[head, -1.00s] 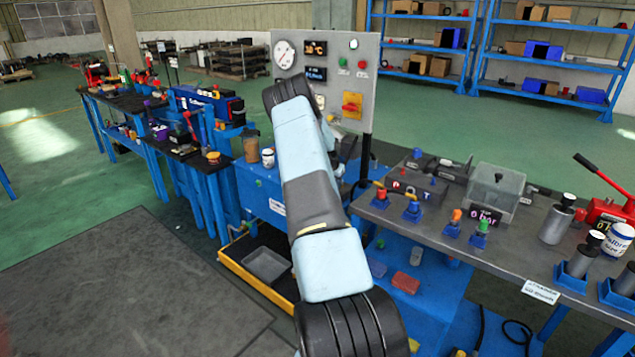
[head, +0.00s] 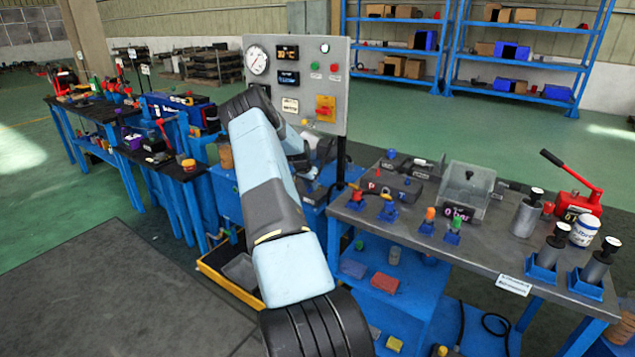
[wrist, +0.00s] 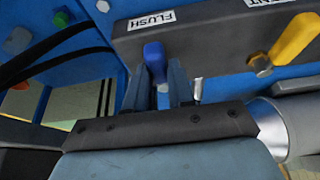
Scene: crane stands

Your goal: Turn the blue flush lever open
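The blue flush lever (wrist: 155,57) is in the upper middle of the wrist view. It stands in front of a dark block (wrist: 210,38), under a white FLUSH label (wrist: 151,20). My gripper (wrist: 159,76) has one finger on each side of the lever, with only a narrow gap between the fingers, and appears shut on it. The lever's lower part is partly hidden by the fingers. In the head view my own arm covers the gripper and the lever.
A yellow lever (wrist: 297,38) stands right of the flush lever on the same block. Dark hoses (wrist: 60,50) run at left. In the head view a gauge panel (head: 297,85) rises behind my arm, and a crowded workbench (head: 480,240) stands at right.

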